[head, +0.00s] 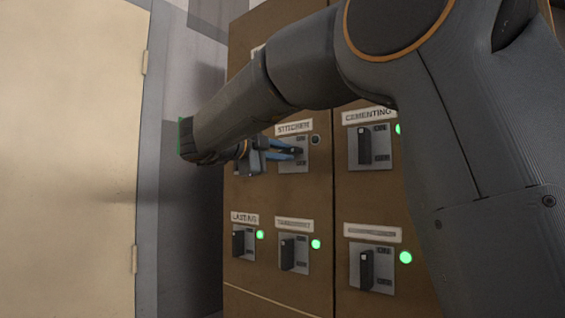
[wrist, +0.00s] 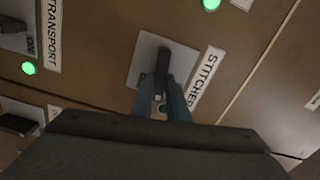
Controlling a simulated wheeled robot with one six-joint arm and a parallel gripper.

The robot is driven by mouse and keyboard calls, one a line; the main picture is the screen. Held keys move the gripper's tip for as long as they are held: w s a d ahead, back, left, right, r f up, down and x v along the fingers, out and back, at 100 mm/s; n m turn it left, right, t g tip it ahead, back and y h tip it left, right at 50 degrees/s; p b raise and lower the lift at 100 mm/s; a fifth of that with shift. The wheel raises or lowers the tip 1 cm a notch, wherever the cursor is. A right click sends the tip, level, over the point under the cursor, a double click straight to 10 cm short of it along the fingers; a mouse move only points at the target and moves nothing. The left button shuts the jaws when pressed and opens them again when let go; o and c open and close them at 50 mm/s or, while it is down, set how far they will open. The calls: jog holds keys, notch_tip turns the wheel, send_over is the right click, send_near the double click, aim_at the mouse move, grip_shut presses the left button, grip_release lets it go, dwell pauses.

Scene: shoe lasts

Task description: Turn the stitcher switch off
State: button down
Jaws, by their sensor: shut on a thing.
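The stitcher switch (head: 297,151) is a black handle on a grey plate under the STITCHER label (head: 294,127), in the upper middle of the brown panel. The round lamp (head: 316,140) beside it is dark. My gripper (head: 284,150) reaches in from the left, its blue fingers shut on the handle. In the head view the handle looks turned sideways, unlike the upright handles nearby, but the fingers hide part of it. In the wrist view the black handle (wrist: 162,60) stands out from its plate, with my gripper's fingers (wrist: 172,98) at its near end.
The cementing switch (head: 364,146) is to the right, its green lamp partly behind my arm. Below are the lasting switch (head: 238,243) and two more switches, with lit green lamps. A pale door (head: 65,160) is at left.

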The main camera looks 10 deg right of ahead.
jog(key=shift+f+m+b, duration=0.2)
jog(key=shift+m+b, duration=0.7)
jog(key=shift+m, duration=0.2)
jog(key=c, duration=1.7)
grip_release()
jog(key=shift+r, duration=0.1)
jog(key=shift+a, duration=0.15)
jog(key=v, duration=0.7)
jog(key=shift+s+a+b, duration=0.2)
jog(key=shift+s+b, duration=0.05)
jog(key=shift+b, duration=0.05)
jog(key=shift+w, duration=0.1)
